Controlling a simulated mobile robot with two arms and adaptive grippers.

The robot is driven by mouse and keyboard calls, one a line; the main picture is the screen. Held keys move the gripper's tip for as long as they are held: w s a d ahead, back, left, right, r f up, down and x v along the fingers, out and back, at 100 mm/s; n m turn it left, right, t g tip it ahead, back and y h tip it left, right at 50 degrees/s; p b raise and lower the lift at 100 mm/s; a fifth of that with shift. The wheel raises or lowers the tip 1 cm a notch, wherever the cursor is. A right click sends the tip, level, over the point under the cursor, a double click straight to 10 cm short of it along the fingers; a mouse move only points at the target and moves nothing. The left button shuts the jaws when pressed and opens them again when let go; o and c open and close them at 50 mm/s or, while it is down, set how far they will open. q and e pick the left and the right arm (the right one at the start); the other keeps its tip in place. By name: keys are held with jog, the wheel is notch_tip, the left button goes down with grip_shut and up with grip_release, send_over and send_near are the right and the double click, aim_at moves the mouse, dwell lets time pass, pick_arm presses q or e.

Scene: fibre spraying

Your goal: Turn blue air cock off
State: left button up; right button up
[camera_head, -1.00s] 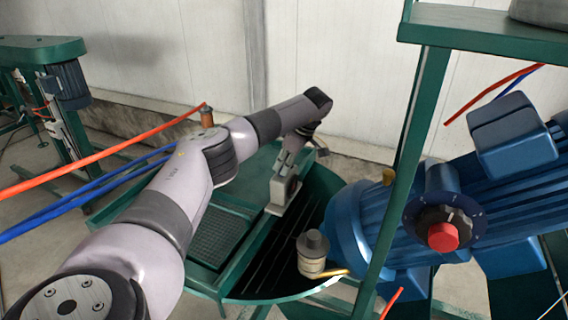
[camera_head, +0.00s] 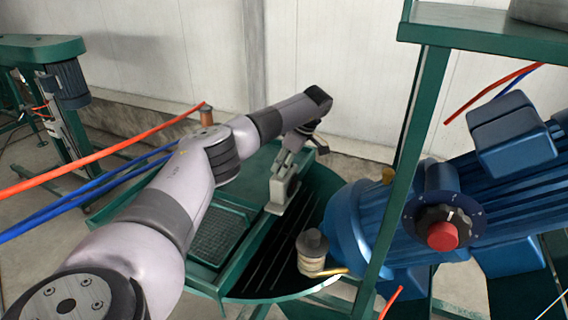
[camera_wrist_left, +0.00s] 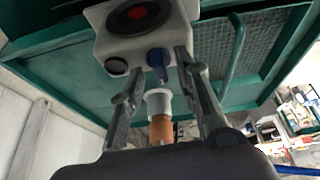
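The blue air cock (camera_wrist_left: 158,64) shows in the left wrist view, on the underside of a white box (camera_wrist_left: 112,36) with a round red button. My left gripper (camera_wrist_left: 160,72) is open, with one finger on each side of the blue cock. I cannot tell whether either finger touches it. A white and orange cylindrical fitting (camera_wrist_left: 160,118) also lies between the fingers, nearer the camera. In the head view my left gripper (camera_head: 290,156) reaches down over the green machine, and the cock is not visible there. My right gripper is not in view.
The green machine frame (camera_head: 410,140) stands to the right of the gripper. Orange (camera_head: 90,160) and blue hoses (camera_head: 75,202) cross at the left.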

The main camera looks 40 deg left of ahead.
pick_arm(q)
jog(key=v, duration=1.2)
jog(key=shift+a, duration=0.1)
dwell(0.4)
